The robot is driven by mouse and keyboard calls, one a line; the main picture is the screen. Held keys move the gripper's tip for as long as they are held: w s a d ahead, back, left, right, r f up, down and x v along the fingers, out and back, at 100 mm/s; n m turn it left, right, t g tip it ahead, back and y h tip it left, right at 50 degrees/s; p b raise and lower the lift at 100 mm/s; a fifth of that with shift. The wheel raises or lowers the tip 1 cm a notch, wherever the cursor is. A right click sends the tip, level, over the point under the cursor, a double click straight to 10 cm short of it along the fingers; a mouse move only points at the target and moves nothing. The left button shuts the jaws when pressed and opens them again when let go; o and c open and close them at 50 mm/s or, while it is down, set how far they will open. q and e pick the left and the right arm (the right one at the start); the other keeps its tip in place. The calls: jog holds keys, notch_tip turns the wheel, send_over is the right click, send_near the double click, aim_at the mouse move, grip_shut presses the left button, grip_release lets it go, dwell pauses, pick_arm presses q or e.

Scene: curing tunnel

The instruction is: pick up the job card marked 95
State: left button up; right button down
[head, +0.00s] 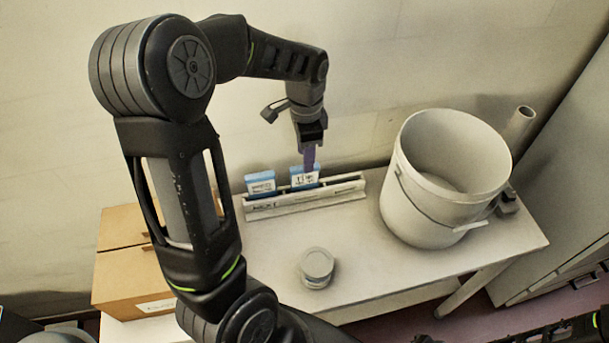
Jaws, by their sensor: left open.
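Two job cards with blue tops and white faces stand upright in a pale slotted rack on the table: a left card (261,187) and a right card (304,180). The dark print on them is too small to read, so I cannot tell which is marked 95. The rack (306,201) runs along the back of the table. My left gripper (309,160) points down just above and behind the right card, open. Its fingers overlap that card's top edge in the picture; I cannot tell whether they touch it. My right gripper is out of the picture.
A large white bucket (423,214) stands right of the rack, with an upright tube (521,125) behind it. Cardboard boxes (130,275) are at the left. The table (375,270) is clear between tin and bucket.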

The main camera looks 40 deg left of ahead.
aim_at(305, 175)
pick_arm(q)
jog(key=shift+f+b, duration=0.95)
jog(key=shift+f, duration=0.4)
notch_tip(305, 175, down, 5)
jog(key=b, duration=0.4)
jog(key=shift+s+f, duration=0.15)
jog(key=shift+f, duration=0.05)
jog(key=shift+r, duration=0.1)
jog(key=shift+c, duration=0.5)
grip_shut()
